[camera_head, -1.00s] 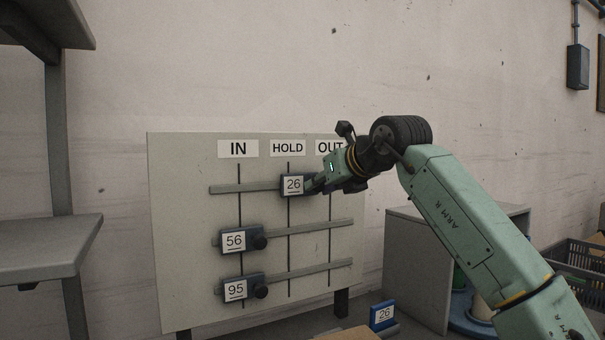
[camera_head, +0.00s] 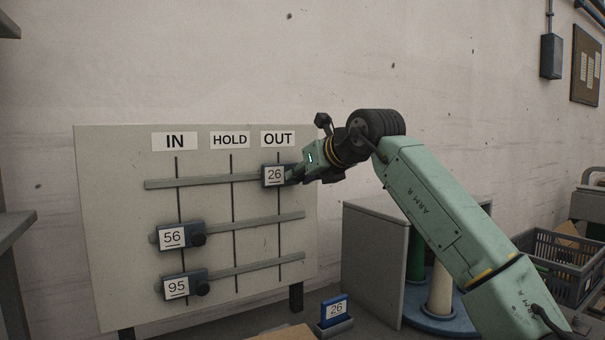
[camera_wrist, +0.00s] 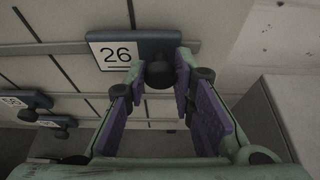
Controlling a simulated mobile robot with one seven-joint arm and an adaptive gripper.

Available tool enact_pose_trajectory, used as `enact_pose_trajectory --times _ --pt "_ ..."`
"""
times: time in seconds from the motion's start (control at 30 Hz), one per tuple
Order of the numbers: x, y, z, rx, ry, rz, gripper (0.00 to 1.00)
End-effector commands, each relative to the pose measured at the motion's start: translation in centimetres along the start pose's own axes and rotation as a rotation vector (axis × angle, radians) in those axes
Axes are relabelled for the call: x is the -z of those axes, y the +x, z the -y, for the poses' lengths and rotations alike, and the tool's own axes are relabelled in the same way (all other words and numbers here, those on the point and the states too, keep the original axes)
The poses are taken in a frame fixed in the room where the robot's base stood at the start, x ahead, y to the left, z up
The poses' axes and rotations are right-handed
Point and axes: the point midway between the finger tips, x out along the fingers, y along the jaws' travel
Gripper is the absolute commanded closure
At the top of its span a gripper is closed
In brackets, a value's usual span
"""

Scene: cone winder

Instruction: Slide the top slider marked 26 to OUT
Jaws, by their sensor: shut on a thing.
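The slider marked 26 (camera_head: 274,175) sits on the top rail of the grey board (camera_head: 110,230), at the OUT line, under the OUT label (camera_head: 277,139). My gripper (camera_head: 297,174) is at its right side, shut on its knob. In the wrist view the slider's plate (camera_wrist: 117,55) shows its number, and the dark round knob (camera_wrist: 159,74) is between the fingertips of my gripper (camera_wrist: 160,68). The IN label (camera_head: 174,141) and HOLD label (camera_head: 230,139) stand to the left.
Slider 56 (camera_head: 173,237) and slider 95 (camera_head: 176,287) sit on the lower rails at IN. A blue 26 card (camera_head: 335,311) stands in a holder below the board. A grey cabinet (camera_head: 372,262) and a crate (camera_head: 560,265) are to the right.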

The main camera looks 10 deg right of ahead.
Motion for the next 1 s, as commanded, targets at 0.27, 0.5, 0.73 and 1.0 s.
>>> enact_pose_trajectory --times 0.27,0.5,0.73,1.0 --pt "-0.3 -0.2 0.6 0.012 0.002 0.010 0.74" --pt "-0.2 -0.1 0.5 0.010 0.002 0.007 0.58" --pt "-0.1 -0.1 0.3 0.007 0.001 0.004 0.56" --pt "-0.1 -1.9 0.4 0.009 0.001 0.004 0.56"
